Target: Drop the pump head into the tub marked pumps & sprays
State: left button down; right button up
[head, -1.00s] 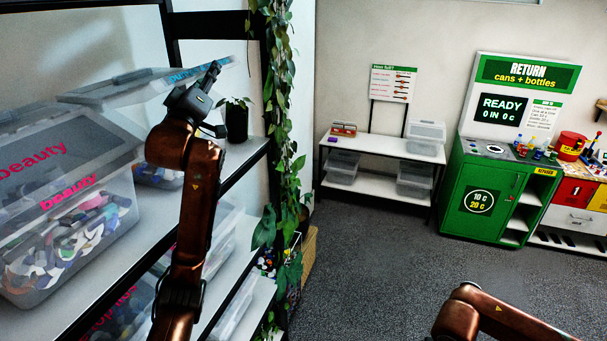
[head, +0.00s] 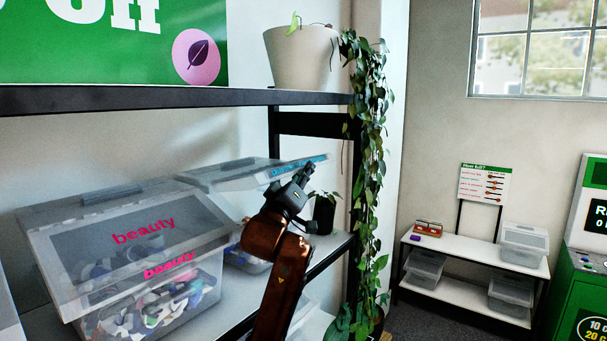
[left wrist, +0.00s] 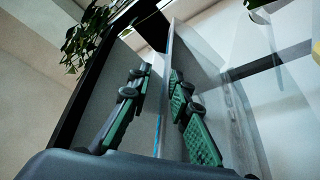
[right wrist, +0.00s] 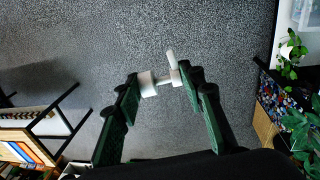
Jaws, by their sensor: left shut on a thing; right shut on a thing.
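My left gripper (head: 306,174) is at the raised front edge of a clear lid (head: 225,175) with blue lettering too small to read. In the left wrist view my left gripper (left wrist: 160,75) is shut on the thin lid edge (left wrist: 167,105). The clear tub (head: 246,258) under this lid stands on the shelf, mostly hidden by the beauty tub and my arm. In the right wrist view my right gripper (right wrist: 163,82) is shut on the white pump head (right wrist: 149,84), held above the grey floor. My right gripper is outside the head view.
A closed beauty tub (head: 130,260) full of coloured pieces stands at the front left. An upper shelf (head: 180,97) bears a pot (head: 302,58) with a trailing plant (head: 370,130). A dark pot (head: 324,215) stands right of the raised lid. A white rack (head: 480,260) stands farther right.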

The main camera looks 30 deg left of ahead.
pick_arm(q)
jog(key=r, duration=0.1)
jog(key=r+n, duration=0.1)
jog(key=r+n+y, duration=0.1)
jog(key=shift+a+r+g, duration=0.25)
jog(key=shift+a+g, duration=0.05)
jog(key=shift+g, duration=0.1)
pick_arm(e)
jog(key=shift+f, duration=0.15)
pick_arm(q)
jog(key=shift+a+r+n, duration=0.3)
jog(key=shift+r+n, duration=0.4)
jog(key=shift+n, duration=0.1)
jog(key=c, duration=1.8)
grip_release()
jog(key=shift+s, duration=0.15)
jog(key=v, duration=1.1)
jog(key=shift+s+d, duration=0.3)
jog(key=shift+s, duration=0.05)
jog(key=shift+w+f, duration=0.1)
